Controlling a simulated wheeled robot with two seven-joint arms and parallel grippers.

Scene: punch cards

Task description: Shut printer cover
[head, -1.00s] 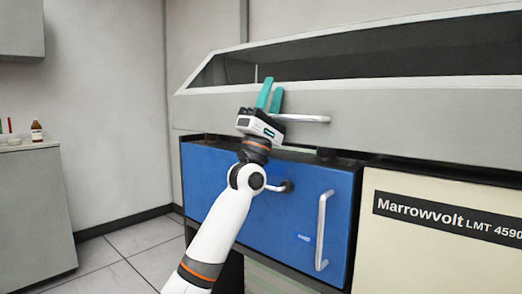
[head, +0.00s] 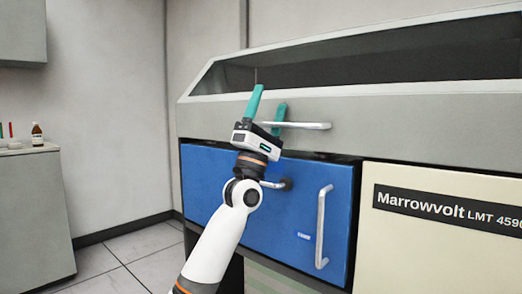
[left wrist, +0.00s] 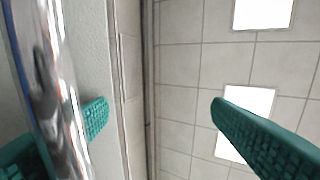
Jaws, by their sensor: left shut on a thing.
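The printer cover (head: 230,118) is the long pale grey hood with a dark window, across the top of the machine in the head view. A narrow dark gap shows under its lower edge. Its horizontal bar handle (head: 308,125) is on its front; the shiny bar also shows large at the left of the left wrist view (left wrist: 48,95). My right gripper is not in view.
Below the cover is a blue door (head: 225,185) with a vertical handle (head: 321,228). A cream panel (head: 440,255) marked Marrowvolt LMT 4590 is at right. A grey cabinet (head: 35,215) with a brown bottle (head: 37,134) stands at left, with tiled floor between.

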